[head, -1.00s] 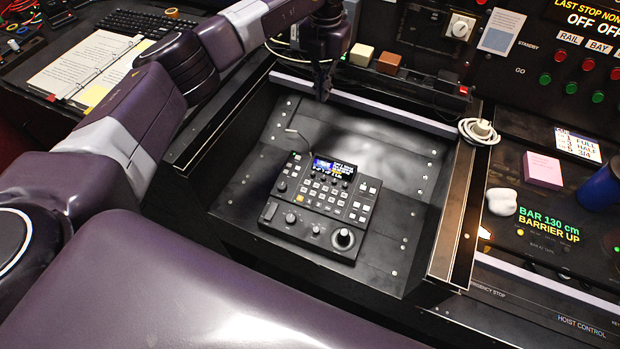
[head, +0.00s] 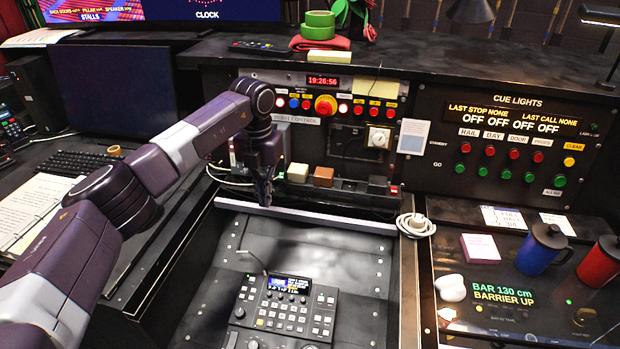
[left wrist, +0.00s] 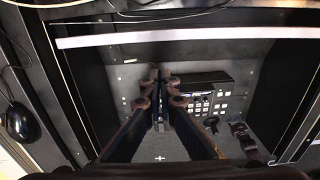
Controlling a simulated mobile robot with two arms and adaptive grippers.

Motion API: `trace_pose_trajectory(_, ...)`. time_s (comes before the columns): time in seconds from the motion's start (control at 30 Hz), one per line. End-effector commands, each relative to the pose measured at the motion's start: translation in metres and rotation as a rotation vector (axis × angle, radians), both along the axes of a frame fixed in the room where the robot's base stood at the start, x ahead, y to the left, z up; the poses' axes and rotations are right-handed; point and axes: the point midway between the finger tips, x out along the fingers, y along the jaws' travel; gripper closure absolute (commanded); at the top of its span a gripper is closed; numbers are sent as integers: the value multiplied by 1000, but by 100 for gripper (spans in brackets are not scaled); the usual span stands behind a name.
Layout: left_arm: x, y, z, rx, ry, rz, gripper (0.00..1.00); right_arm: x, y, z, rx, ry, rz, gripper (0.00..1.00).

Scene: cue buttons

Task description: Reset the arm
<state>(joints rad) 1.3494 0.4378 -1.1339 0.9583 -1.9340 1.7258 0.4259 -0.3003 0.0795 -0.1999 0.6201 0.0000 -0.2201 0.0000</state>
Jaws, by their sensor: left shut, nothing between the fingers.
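My left gripper (head: 264,192) shows in the head view, pointing down above the back edge of the sunken desk bay. It is shut and empty. In the left wrist view its fingers (left wrist: 160,80) are together, with the bay floor below them. The cue lights panel (head: 515,150) stands at the right in the head view, with a row of red buttons (head: 489,151) above a row of green buttons (head: 505,175). Its display reads OFF several times. The gripper is well to the left of this panel and touches nothing that I can see. My right gripper is not in view.
A control deck (head: 285,308) with a small screen lies in the bay; it also shows in the left wrist view (left wrist: 205,95). A cream block (head: 298,172) and a brown block (head: 323,177) sit behind the gripper. A blue mug (head: 541,250) and a red mug (head: 600,262) stand at right.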

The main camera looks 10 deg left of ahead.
Motion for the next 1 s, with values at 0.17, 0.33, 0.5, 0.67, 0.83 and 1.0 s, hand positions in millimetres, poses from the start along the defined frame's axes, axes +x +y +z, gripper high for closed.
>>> trace_pose_trajectory(0.17,0,-22,-11,-56,-14,-31,100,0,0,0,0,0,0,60)
trace_pose_trajectory(0.33,-7,-117,-40,-322,-77,-130,100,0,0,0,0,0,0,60)
trace_pose_trajectory(0.5,-32,-246,-33,-752,-172,-168,100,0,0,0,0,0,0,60)
trace_pose_trajectory(0.67,-55,-332,23,-1203,-270,-49,100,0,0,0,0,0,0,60)
trace_pose_trajectory(0.83,-55,-345,95,-1607,-362,255,100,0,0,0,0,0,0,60)
trace_pose_trajectory(1.0,-36,-291,129,-1874,-432,715,100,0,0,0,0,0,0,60)
